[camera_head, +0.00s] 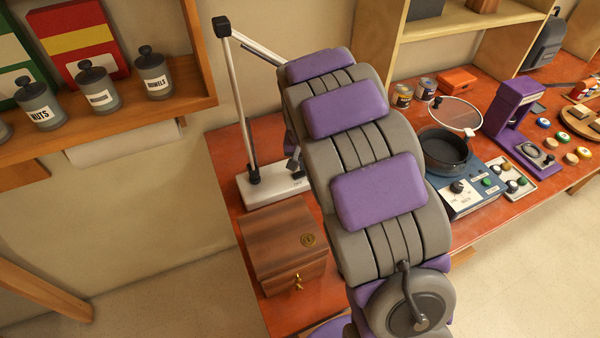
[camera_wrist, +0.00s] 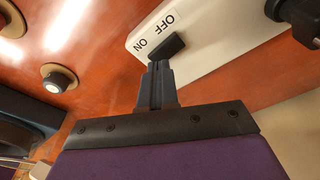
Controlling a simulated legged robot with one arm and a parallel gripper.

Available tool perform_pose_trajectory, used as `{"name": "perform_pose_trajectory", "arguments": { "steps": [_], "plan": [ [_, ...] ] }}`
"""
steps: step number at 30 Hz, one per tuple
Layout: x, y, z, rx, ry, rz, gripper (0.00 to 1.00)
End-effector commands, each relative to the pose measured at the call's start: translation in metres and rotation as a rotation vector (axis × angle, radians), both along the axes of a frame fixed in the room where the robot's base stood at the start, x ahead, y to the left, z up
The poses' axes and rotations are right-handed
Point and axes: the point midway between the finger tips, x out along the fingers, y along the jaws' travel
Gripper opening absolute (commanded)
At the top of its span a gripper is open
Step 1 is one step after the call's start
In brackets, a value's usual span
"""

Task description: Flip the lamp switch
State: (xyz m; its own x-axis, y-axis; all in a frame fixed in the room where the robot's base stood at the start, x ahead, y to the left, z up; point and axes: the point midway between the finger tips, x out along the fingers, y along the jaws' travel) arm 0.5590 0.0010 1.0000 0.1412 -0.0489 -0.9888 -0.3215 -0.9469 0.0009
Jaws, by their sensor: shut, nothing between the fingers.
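The lamp stands on the red-orange bench, with a white base (camera_head: 262,190), a thin upright pole (camera_head: 240,105) and an upper arm that runs behind my arm. In the wrist view, the white lamp base (camera_wrist: 215,40) carries printed OFF and ON labels and a small black switch (camera_wrist: 167,46). My gripper (camera_wrist: 157,66) is shut and empty, its fingertips right at the switch, seemingly touching it. I cannot tell which way the switch is set.
A wooden box (camera_head: 280,245) stands just in front of the lamp base. A wall shelf (camera_head: 130,125) with jars hangs at the left. A dark pan (camera_head: 444,150) and a blue control box (camera_head: 470,198) are right of my arm. Round pieces (camera_wrist: 58,80) lie on the bench in the wrist view.

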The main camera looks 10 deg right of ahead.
Motion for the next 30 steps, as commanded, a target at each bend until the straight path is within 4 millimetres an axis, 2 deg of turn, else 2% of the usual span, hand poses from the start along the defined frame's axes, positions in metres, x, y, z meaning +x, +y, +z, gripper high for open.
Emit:
{"name": "perform_pose_trajectory", "arguments": {
  "steps": [30],
  "plan": [
    [0.0,0.0,-0.014,0.001,0.002,0.0,0.0]
  ]
}}
